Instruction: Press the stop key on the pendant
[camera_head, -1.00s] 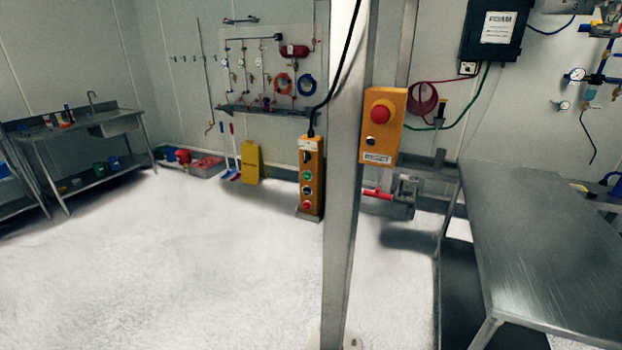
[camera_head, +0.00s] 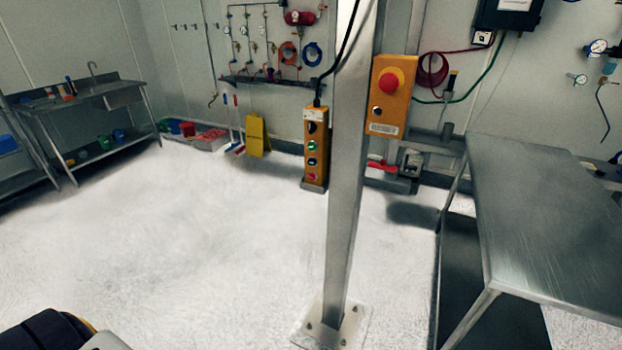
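The orange pendant (camera_head: 315,153) hangs on a black cable, on the left side of the steel post. It has a column of buttons: a black one at the top, a green one (camera_head: 312,146), a dark one and a red one (camera_head: 312,177) at the bottom. The labels are too small to read. A dark and yellow part (camera_head: 50,332) at the bottom left edge looks like my own arm. Neither gripper shows.
The steel post (camera_head: 346,210) stands on a bolted base plate (camera_head: 334,325). An orange box (camera_head: 390,95) with a red mushroom button is on its right side. A steel table (camera_head: 550,220) stands at the right. The floor at the left is clear.

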